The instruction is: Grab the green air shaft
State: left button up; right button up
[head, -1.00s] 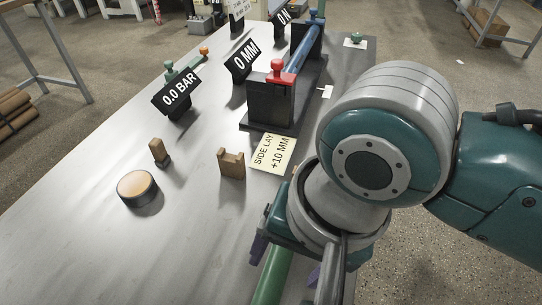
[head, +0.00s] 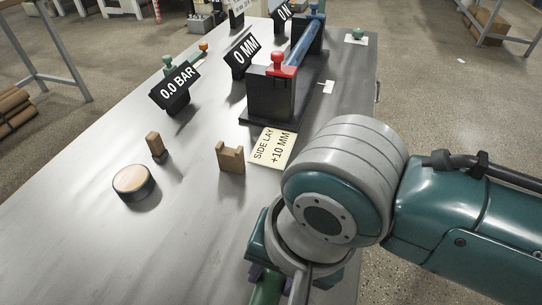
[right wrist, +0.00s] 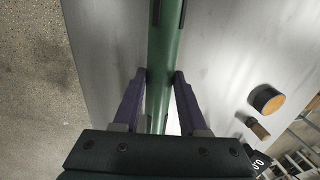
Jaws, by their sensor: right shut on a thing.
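The green air shaft (head: 268,289) shows at the bottom edge of the head view, mostly cut off by the frame. In the right wrist view the shaft (right wrist: 164,50) runs lengthwise up the middle, along the table. My right gripper (right wrist: 160,78) has its purple fingers on either side of the shaft and is shut on it. In the head view my right wrist covers part of the gripper. My left gripper is not in view.
A yellow side lay card (head: 271,148) lies before the black stand (head: 272,97) with a blue roller. The table's left front is clear.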

grip_shut()
dwell(0.8)
